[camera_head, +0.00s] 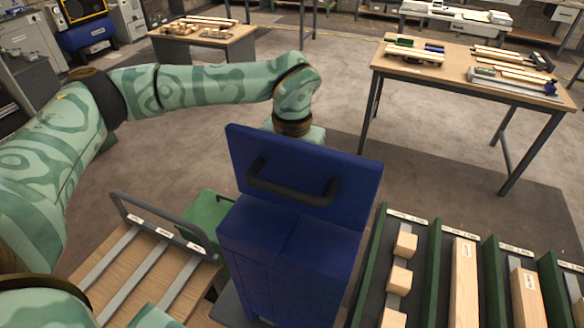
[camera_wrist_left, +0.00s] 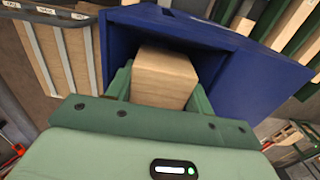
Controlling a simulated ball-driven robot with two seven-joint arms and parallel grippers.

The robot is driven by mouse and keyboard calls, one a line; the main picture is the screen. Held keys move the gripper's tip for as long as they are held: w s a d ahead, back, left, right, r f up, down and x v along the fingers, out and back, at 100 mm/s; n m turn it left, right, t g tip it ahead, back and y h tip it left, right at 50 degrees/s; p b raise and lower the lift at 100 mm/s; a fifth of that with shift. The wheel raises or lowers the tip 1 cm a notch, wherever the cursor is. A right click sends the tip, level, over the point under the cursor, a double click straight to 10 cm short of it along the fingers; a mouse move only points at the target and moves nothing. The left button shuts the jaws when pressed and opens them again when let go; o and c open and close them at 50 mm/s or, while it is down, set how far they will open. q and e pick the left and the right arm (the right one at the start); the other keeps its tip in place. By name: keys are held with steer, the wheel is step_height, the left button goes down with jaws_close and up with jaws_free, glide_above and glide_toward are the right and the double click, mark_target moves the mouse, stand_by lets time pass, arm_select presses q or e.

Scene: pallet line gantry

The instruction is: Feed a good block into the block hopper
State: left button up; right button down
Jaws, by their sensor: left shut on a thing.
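The blue block hopper (camera_head: 290,250) stands in the middle of the head view, with a raised panel bearing a black handle. In the left wrist view, the hopper (camera_wrist_left: 265,75) shows a dark opening right in front of my left gripper (camera_wrist_left: 160,88). That gripper is shut on a pale wooden block (camera_wrist_left: 163,75), a green finger on each side. The block is at the opening; how far inside it reaches I cannot tell. In the head view the raised panel hides the left gripper and block; only my wrist shows behind it. My right gripper is not in view.
At right, a green-walled rack (camera_head: 432,265) holds short wooden blocks (camera_head: 399,279) and longer pieces (camera_head: 465,285). At left is a wooden surface with metal strips (camera_head: 133,270) and a grey rail. Two workbenches (camera_head: 460,75) (camera_head: 205,42) stand behind, with open floor between.

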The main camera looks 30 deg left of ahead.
arm_select(q)
steer(key=shift+f, duration=0.15)
steer(key=o, duration=0.9)
steer(key=shift+o, duration=1)
step_height(320, 180, up, 16)
steer(key=shift+r+b, duration=0.2)
steer(key=shift+b, duration=0.2)
